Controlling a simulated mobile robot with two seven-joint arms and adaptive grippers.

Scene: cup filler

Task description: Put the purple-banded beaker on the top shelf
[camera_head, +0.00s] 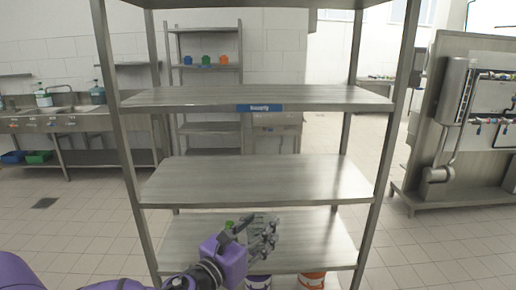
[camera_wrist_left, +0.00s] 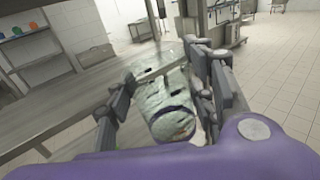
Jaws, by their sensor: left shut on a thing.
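My left gripper (camera_head: 262,236) comes in from the lower left in the head view, in front of the lower part of the metal rack. In the left wrist view its fingers (camera_wrist_left: 165,92) are shut around a pale, translucent beaker (camera_wrist_left: 162,98). In the head view the fingers mostly hide the beaker. The rack has a shelf at the picture's top edge (camera_head: 240,3) and a shelf with a blue label (camera_head: 172,97) below it; both look empty where seen. My right gripper is not in view.
The middle shelf (camera_head: 255,180) and the lower shelf (camera_head: 310,235) are bare where seen. Rack posts (camera_head: 118,130) stand at the sides. Open tiled floor (camera_head: 60,225) lies on the left.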

